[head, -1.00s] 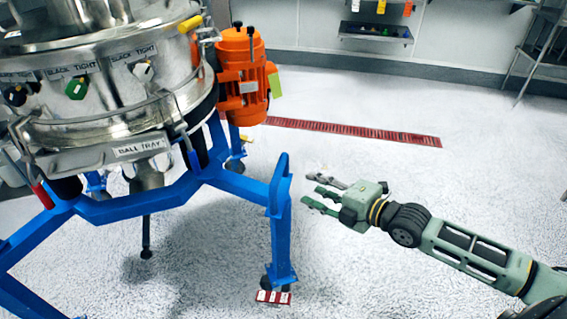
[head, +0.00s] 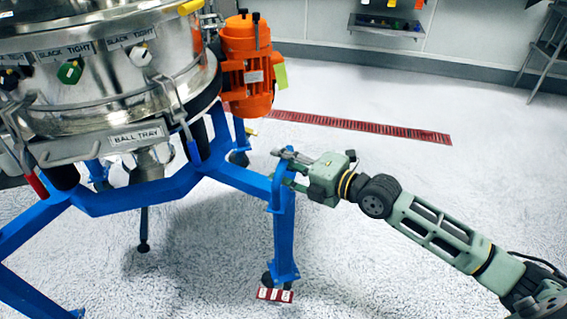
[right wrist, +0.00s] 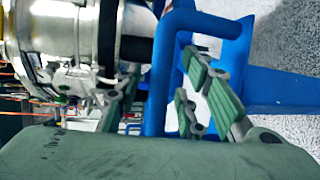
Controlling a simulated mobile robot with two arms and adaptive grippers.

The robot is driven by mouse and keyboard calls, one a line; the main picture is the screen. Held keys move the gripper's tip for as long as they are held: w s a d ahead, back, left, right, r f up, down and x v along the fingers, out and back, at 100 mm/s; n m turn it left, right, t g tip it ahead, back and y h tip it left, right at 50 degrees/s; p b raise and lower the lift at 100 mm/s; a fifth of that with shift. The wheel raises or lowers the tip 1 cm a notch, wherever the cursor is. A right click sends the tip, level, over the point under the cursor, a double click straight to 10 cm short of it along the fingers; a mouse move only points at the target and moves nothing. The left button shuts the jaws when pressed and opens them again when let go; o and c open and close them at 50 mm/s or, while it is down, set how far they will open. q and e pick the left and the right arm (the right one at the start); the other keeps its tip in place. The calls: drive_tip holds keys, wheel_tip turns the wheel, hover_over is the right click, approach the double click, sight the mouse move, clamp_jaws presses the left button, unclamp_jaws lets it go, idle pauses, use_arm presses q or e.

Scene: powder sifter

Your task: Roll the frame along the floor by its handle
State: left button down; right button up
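The blue frame (head: 128,198) carries a steel sifter (head: 100,80) and stands on casters. Its blue handle (head: 277,185) is an upright loop at the top of the front right leg. The handle also shows close up in the right wrist view (right wrist: 158,85). My right gripper (head: 286,168) is at the handle, coming from the right. In the right wrist view its open fingers (right wrist: 165,95) lie on either side of the handle bar, with gaps visible. The fingertips are partly hidden behind the handle in the head view. My left gripper is not in view.
An orange motor (head: 245,70) hangs on the sifter's right side. A red-and-white piece (head: 274,294) sits at the caster below the handle. A red floor grate (head: 360,128) lies behind. A wall shelf (head: 387,25) and rack (head: 545,45) stand farther back.

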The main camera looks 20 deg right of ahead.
drive_tip(key=shift+c, duration=0.5)
clamp_jaws()
